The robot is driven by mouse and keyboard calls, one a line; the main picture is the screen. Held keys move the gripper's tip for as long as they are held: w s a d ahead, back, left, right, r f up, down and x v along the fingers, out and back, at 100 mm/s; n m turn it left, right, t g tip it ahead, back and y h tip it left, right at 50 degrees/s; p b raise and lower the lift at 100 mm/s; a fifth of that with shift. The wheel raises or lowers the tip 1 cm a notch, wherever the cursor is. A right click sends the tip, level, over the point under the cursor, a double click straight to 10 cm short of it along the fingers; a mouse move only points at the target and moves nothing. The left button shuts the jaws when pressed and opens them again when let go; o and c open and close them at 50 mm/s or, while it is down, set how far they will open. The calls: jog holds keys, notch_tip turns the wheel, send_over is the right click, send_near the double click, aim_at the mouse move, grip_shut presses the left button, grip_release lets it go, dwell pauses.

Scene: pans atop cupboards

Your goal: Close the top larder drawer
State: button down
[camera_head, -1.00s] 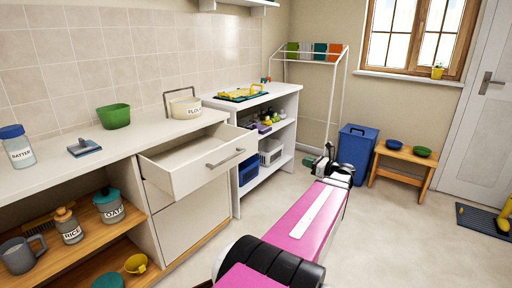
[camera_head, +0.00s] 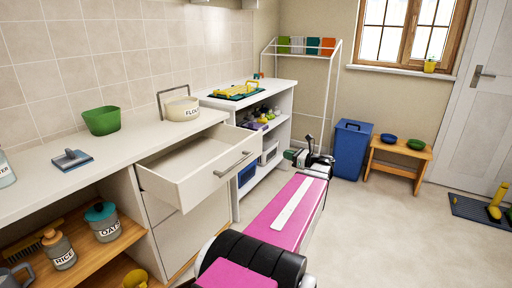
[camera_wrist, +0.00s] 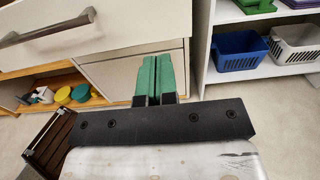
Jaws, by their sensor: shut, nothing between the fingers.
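The top larder drawer (camera_head: 196,184) is pulled well out of the white cupboard under the counter and is empty inside. Its bar handle (camera_head: 232,164) is on the front face. In the wrist view the drawer front (camera_wrist: 120,25) fills the upper left, with its handle (camera_wrist: 48,27) there. My gripper (camera_head: 290,155) is right of the drawer front in the head view, apart from it. In the wrist view its green fingers (camera_wrist: 154,72) are together and empty, seen against the lower cupboard front, to the right of and below the handle.
A closed lower front (camera_head: 195,230) is under the drawer. A white shelf unit (camera_head: 272,125) with baskets stands right behind it. A blue bin (camera_head: 351,150) and a wooden bench (camera_head: 398,160) are farther off.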

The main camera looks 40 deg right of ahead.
aim_at(257, 146)
jog(key=x, duration=1.4)
jog(key=x, duration=2.5)
jog(key=shift+s+r, duration=0.1)
jog(key=shift+s, duration=0.1)
